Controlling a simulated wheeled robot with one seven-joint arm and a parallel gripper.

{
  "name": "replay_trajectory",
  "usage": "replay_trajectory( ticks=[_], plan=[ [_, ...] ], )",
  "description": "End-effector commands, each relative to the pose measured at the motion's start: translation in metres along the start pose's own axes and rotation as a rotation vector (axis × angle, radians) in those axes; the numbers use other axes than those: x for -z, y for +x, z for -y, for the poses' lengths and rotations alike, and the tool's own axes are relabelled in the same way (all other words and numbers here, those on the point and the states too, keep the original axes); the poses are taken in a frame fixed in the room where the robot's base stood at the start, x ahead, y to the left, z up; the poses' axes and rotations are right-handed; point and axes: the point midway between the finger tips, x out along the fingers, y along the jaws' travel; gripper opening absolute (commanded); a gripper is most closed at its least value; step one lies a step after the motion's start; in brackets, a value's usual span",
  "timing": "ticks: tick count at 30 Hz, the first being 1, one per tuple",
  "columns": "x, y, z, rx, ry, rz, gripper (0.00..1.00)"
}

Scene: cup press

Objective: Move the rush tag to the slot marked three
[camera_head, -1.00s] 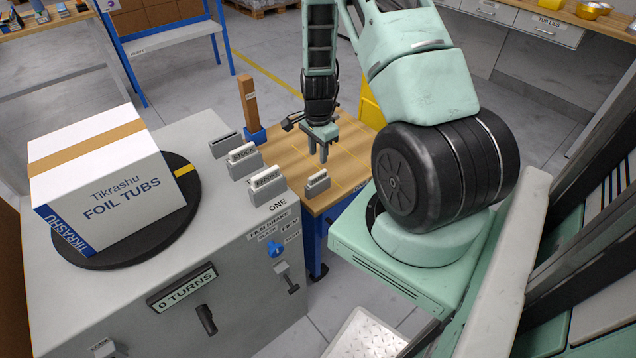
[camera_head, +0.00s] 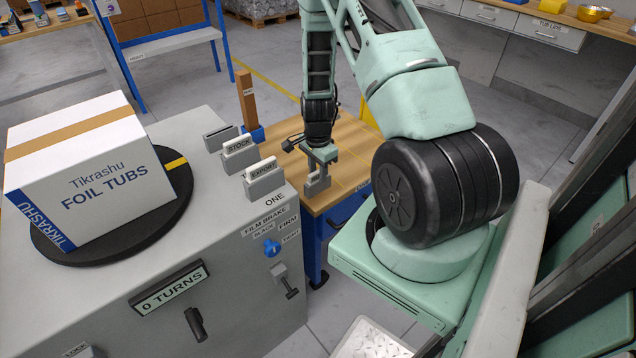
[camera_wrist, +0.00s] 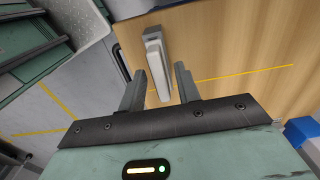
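A pale tag in a small grey holder stands on the wooden table, under my gripper (camera_head: 318,165). In the wrist view the pale tag (camera_wrist: 155,60) reaches between my two open fingers, with a gap visible on each side. Its lettering is not readable, so I cannot confirm that it is the rush tag. On the grey machine, a row of holders has the STOCK tag (camera_head: 238,147), the EXPORT tag (camera_head: 263,168) and, at the far end, an empty slot (camera_head: 221,137). ONE is printed beside the EXPORT holder; no mark three is readable.
A white FOIL TUBS box (camera_head: 90,165) sits on a black turntable (camera_head: 181,185) on the machine. A wooden post in a blue base (camera_head: 248,108) stands behind the holder row. The wooden table (camera_head: 352,135) is mostly clear around the gripper.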

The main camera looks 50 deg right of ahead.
Motion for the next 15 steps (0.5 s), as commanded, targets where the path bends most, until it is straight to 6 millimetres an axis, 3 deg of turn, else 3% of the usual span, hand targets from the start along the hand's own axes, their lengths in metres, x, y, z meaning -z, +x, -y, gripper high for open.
replay_trajectory(
  ticks=[3, 6, 15],
  plan=[
    [0.0, -0.0005, 0.0001, 0.0, 0.0, 0.0, 0.3],
    [0.0, -0.0005, 0.0, 0.0, 0.0, 0.0, 0.02],
    [0.0, -0.0013, 0.0, 0.0, 0.0, 0.0, 0.0]
  ],
)
